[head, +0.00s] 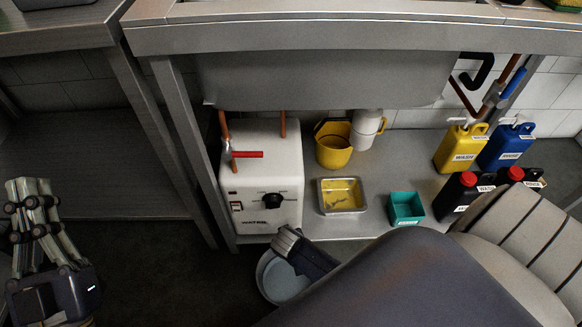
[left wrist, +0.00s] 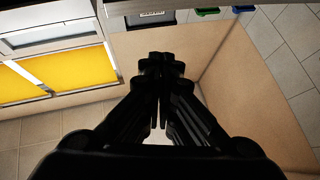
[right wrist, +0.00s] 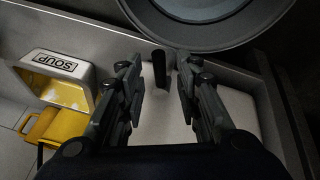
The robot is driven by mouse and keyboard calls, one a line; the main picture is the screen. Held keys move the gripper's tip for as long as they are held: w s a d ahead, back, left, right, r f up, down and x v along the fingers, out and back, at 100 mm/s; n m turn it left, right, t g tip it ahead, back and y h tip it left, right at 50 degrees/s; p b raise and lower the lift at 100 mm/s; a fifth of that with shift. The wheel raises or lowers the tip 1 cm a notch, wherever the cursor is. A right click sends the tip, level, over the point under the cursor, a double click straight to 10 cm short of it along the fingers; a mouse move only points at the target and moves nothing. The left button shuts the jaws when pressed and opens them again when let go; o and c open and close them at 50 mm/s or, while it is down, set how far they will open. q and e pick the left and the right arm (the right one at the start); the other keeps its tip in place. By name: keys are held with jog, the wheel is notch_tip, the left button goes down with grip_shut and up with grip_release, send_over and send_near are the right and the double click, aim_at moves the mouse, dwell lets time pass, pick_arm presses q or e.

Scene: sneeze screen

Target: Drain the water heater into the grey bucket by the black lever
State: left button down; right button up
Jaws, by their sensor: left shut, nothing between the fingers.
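The white water heater (head: 262,178) stands under the counter, with a red lever (head: 248,154) on a pipe above and a black dial (head: 272,200) on its front. The grey bucket (head: 267,283) is on the floor before it, partly covered by my right gripper (head: 287,240). In the right wrist view, this gripper (right wrist: 158,75) is open. A short upright black bar (right wrist: 159,68), apparently the black lever, shows between its fingertips, not gripped. The bucket rim (right wrist: 200,45) shows beyond. My left gripper (head: 30,188) is shut and empty at far left; it also shows in the left wrist view (left wrist: 160,60).
On the low shelf are a yellow pot (head: 333,152), a steel tray (head: 328,208), a teal tub (head: 406,207) and several bottles, including a yellow jug (head: 455,148). The counter (head: 350,38) overhangs them. A table leg (head: 182,150) stands left of the heater.

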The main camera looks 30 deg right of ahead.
jog(key=shift+c, duration=0.5)
grip_shut()
